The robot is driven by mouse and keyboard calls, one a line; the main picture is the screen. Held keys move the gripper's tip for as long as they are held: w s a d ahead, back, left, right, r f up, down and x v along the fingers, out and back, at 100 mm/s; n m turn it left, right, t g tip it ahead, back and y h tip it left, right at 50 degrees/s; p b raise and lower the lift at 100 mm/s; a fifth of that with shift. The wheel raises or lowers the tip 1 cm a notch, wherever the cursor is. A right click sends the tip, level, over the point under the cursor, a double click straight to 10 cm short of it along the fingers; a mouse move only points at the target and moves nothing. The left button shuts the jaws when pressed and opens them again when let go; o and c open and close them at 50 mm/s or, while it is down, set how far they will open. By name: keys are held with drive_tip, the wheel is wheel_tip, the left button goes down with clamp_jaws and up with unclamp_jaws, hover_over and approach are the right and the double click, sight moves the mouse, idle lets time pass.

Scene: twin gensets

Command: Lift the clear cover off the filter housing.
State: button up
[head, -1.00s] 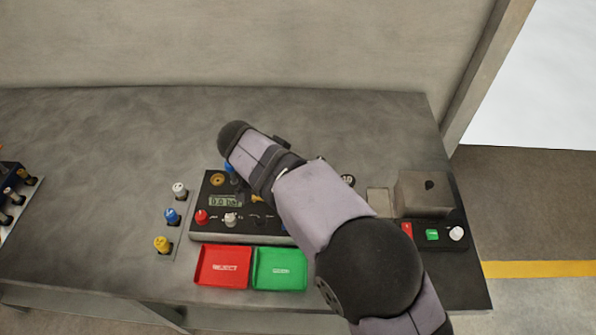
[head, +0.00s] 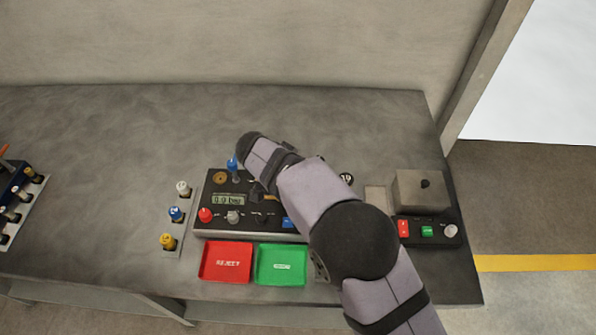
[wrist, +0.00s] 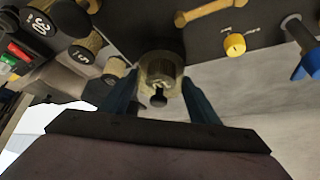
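In the wrist view, a clear, yellowish cover (wrist: 160,68) shaped like a short cup stands at the edge of the dark panel, with a small dark knob facing the camera. My gripper (wrist: 160,82) is open, with one blue-grey finger on each side of the cover. I cannot tell whether either finger touches it; small gaps seem to show. The filter housing beneath the cover is hidden or too unclear to make out. In the head view my arm hides the cover and most of the gripper.
The dark panel (head: 212,183) carries a display, a red knob (head: 205,215) and a blue-handled valve (head: 233,165). A red tray (head: 227,262) and a green tray (head: 281,265) lie in front. Brass weights (wrist: 88,48) stand close by in the wrist view. The back of the bench is clear.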

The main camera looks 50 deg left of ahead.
drive_tip(key=shift+r, duration=0.15)
drive_tip(key=shift+r+b, duration=0.6)
drive_tip(key=shift+b, duration=0.25)
drive_tip(key=shift+s+f+b, duration=0.1)
drive_tip(key=shift+f+b, duration=0.05)
drive_tip(key=shift+b, duration=0.2)
drive_tip(key=t+b, duration=0.1)
drive_tip(key=b, duration=0.1)
drive_tip(key=s+t+b, duration=0.1)
drive_tip(key=t+b, duration=0.1)
drive_tip(key=b, duration=0.1)
drive_tip(key=shift+d+f+y, duration=0.1)
drive_tip(key=shift+f+y, duration=0.05)
drive_tip(key=shift+y, duration=0.15)
drive_tip(key=r, duration=0.2)
drive_tip(key=s+r+b, duration=0.1)
drive_tip(key=r, duration=0.1)
drive_tip(key=s+r+b, duration=0.1)
drive_tip(key=r, duration=0.1)
drive_tip(key=shift+d+r, duration=0.2)
drive_tip(key=shift+r, duration=0.05)
drive_tip(key=s+d+r+g+b, duration=0.1)
drive_tip(key=s+d+b, duration=0.1)
drive_tip(key=s, duration=0.8)
drive_tip(key=s+d+g+b, duration=0.2)
drive_tip(key=s+b, duration=0.2)
drive_tip(key=s, duration=0.6)
drive_tip(key=shift+s+r, duration=0.15)
drive_tip(key=shift+r, duration=0.25)
drive_tip(key=shift+b, duration=0.3)
